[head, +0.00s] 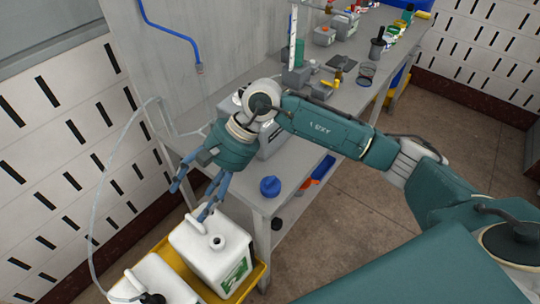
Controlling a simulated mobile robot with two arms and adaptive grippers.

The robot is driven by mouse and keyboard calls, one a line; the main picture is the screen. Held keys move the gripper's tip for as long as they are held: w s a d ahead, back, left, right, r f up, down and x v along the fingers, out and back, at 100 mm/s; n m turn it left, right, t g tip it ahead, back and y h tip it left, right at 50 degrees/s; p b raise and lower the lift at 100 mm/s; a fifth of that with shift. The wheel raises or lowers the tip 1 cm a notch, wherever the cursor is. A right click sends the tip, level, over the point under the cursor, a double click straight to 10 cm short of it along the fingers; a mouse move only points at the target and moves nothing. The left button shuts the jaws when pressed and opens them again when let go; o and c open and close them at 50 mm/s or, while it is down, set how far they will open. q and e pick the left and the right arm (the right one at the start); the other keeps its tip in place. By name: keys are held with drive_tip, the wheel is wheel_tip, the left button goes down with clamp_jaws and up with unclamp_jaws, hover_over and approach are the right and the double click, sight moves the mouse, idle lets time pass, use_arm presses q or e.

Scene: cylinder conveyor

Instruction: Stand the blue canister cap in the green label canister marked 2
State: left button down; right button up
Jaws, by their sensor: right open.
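The blue canister cap (270,186) sits on the near end of the grey workbench. A white canister with a green label (205,240) stands below the bench end in a yellow tray. Its round neck is uncovered on top; I cannot read a number on its label. My right gripper (189,203) reaches in from the right over the bench. Its blue-grey fingers are spread, empty and pointing down, above and behind the green label canister. The cap lies apart from the fingers, to their right. My left gripper is out of view.
A second white canister (165,283) with a black cap and a hose stands beside the first. The yellow tray (262,268) rims both. A grey container sits on the workbench (291,178) behind my wrist. Tools, bottles and boxes fill the bench's far end. A wall stands left.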

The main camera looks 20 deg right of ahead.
drive_tip(key=w+d+f+n+h, duration=0.25)
drive_tip(key=d+h, duration=0.25)
drive_tip(key=d, duration=0.7)
drive_tip(key=r+h, duration=0.1)
drive_tip(key=h, duration=0.2)
hover_over(270, 179)
drive_tip(key=shift+a+r, duration=0.1)
drive_tip(key=shift+r, duration=0.05)
drive_tip(key=shift+d, duration=0.25)
wheel_tip(270, 179, down, 10)
drive_tip(key=p, duration=0.3)
drive_tip(key=shift+a+r, duration=0.1)
drive_tip(key=shift+f+p, duration=0.3)
drive_tip(key=shift+f, duration=0.15)
drive_tip(key=shift+c, duration=0.3)
drive_tip(key=c, duration=1.4)
drive_tip(key=shift+o, duration=0.2)
drive_tip(key=shift+r+p, duration=0.3)
drive_tip(key=shift+r, duration=1.25)
